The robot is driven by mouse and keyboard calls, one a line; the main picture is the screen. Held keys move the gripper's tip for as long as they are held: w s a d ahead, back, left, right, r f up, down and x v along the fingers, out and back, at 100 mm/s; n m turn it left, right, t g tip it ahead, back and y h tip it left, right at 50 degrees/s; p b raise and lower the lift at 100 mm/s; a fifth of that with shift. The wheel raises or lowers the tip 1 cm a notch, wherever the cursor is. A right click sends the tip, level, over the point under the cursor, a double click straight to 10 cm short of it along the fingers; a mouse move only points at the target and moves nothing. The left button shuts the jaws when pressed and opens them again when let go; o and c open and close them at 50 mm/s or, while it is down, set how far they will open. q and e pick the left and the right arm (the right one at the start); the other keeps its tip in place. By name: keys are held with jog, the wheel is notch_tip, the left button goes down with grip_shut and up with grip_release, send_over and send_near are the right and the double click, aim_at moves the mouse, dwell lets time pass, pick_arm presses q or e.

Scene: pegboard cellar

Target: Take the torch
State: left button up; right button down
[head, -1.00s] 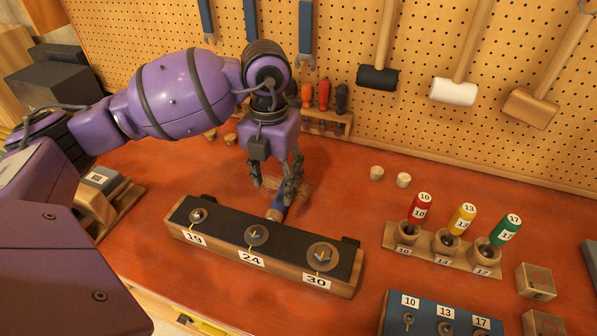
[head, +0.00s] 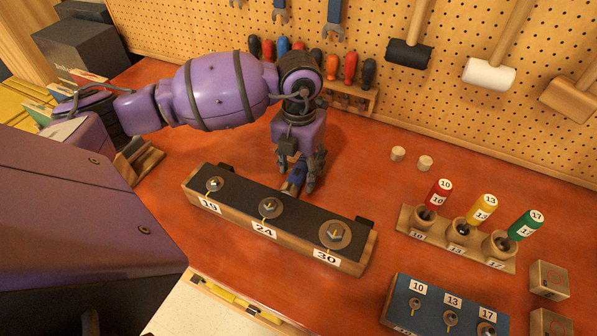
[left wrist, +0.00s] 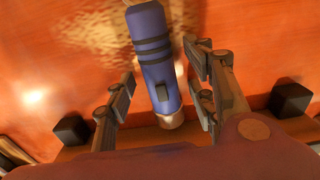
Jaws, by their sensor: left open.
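The torch (left wrist: 155,58) is a blue cylinder with dark bands, a dark switch and a copper-coloured end. In the left wrist view it lies on the red-orange bench between the fingers of my left gripper (left wrist: 160,92), with a gap on each side. In the head view my left gripper (head: 300,187) points down just behind the black-topped board, its fingers on either side of the torch (head: 293,181), which they largely hide. The left gripper is open. My right gripper is not in view.
The board (head: 275,229) marked 19, 24 and 30 stands close in front of the gripper. A screwdriver rack (head: 348,95) is behind it. Coloured numbered handles stand in a wooden holder (head: 455,245) at right. Bench between is clear, except two small pegs (head: 398,153).

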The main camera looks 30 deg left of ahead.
aim_at(299, 168)
pick_arm(q)
grip_shut()
jog(key=shift+r, duration=0.15)
notch_tip(299, 168, up, 10)
dwell(0.6)
jog(key=c, duration=0.8)
grip_release()
grip_shut()
